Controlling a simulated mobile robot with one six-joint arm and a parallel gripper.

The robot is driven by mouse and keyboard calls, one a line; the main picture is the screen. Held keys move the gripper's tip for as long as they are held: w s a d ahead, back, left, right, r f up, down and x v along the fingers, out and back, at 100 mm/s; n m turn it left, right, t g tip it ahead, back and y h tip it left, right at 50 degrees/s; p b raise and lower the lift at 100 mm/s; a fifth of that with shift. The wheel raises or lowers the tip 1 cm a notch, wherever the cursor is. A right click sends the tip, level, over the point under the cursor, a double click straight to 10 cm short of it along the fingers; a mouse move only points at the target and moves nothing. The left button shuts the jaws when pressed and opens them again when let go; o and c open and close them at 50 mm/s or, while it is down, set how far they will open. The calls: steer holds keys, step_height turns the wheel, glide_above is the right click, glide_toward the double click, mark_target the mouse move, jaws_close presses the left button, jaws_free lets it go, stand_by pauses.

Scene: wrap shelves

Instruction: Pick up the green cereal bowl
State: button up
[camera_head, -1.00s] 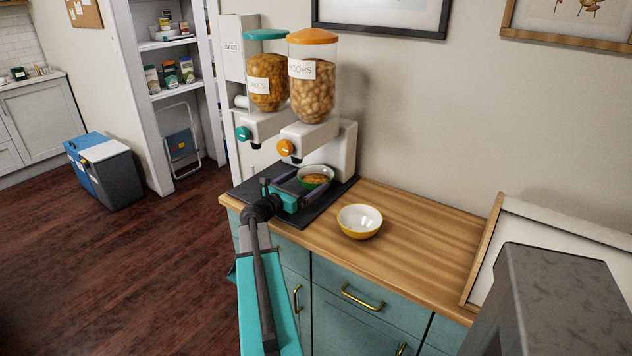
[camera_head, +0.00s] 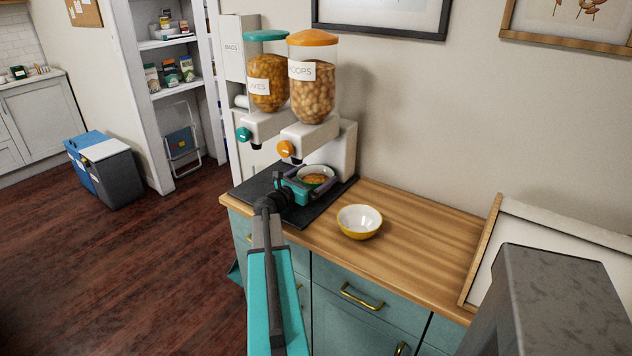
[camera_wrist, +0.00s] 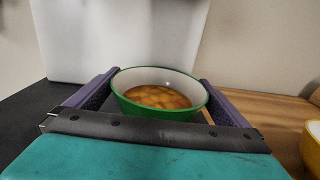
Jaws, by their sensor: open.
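The green cereal bowl (camera_head: 316,176) has a white inside and holds orange-brown cereal. It stands upright near the back of the dark mat (camera_head: 256,190), under the orange-lidded dispenser. In the wrist view the bowl (camera_wrist: 160,112) sits between my gripper's two purple fingers. My gripper (camera_head: 312,186) is open, one finger on each side of the bowl. The left finger looks very close to the bowl's rim; I cannot tell whether it touches. The bowl's base is partly hidden by my gripper.
A yellow bowl (camera_head: 359,221), white inside, stands on the wooden counter (camera_head: 420,235) to the right. Two cereal dispensers (camera_head: 290,95) rise close above and behind my gripper. A framed board (camera_head: 540,240) leans at the right. The counter between is clear.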

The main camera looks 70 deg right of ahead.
steer(key=shift+d, duration=0.15)
stand_by(0.4)
steer(key=c, duration=0.9)
steer(key=shift+r, duration=0.1)
